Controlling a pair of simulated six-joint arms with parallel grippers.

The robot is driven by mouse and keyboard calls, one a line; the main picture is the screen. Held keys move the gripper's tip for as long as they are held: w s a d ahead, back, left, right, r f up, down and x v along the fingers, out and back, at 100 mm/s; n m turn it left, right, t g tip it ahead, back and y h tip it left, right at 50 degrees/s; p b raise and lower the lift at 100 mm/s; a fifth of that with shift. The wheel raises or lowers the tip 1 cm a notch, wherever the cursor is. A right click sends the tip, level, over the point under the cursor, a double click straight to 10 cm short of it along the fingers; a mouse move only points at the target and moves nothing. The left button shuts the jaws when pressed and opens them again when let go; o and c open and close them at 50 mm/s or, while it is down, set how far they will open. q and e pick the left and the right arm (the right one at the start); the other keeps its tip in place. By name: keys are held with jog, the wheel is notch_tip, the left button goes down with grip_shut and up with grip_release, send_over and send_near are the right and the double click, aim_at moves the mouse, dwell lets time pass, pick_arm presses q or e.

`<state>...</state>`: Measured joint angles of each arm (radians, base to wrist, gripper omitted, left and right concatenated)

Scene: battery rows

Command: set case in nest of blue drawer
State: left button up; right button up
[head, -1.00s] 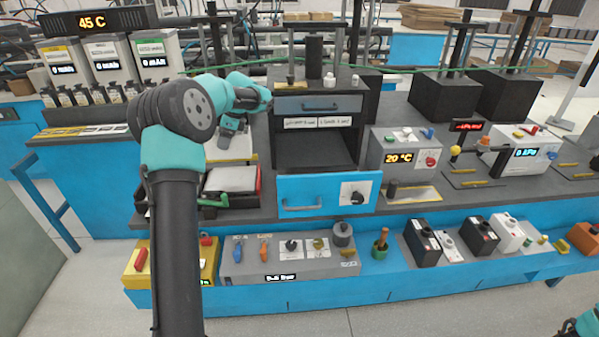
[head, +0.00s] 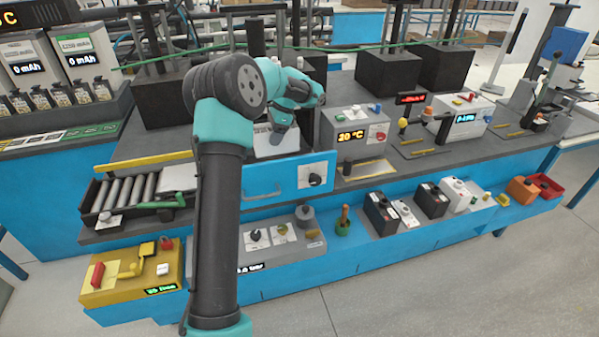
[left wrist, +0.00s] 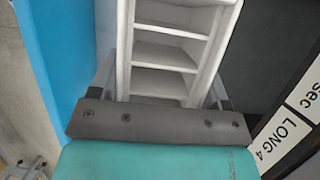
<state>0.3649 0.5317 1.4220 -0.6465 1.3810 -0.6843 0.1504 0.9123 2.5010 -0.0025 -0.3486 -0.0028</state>
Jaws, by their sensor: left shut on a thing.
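My left gripper (head: 280,128) is shut on the white case (left wrist: 165,52), gripping it by its two sides. In the left wrist view the case shows an open top with a row of compartments. In the head view a pale part of the case (head: 270,148) shows below the gripper, just behind the blue drawer front (head: 262,182). The blue drawer is pulled out. Its nest is hidden behind the drawer front, my arm and the case. I cannot tell whether the case touches the drawer floor. My right gripper is not in view.
A grey 20 °C box (head: 352,136) stands close to the right of the drawer. A roller tray (head: 130,192) lies to the left. A yellow switch box (head: 128,275) is at the lower left. Black and white blocks line the front ledge.

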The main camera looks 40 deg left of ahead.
pick_arm(q)
jog(key=shift+w+d, duration=0.1)
jog(key=shift+d, duration=0.05)
jog(key=shift+f, duration=2.55)
jog(key=shift+f, duration=2.45)
jog(key=shift+f, duration=0.1)
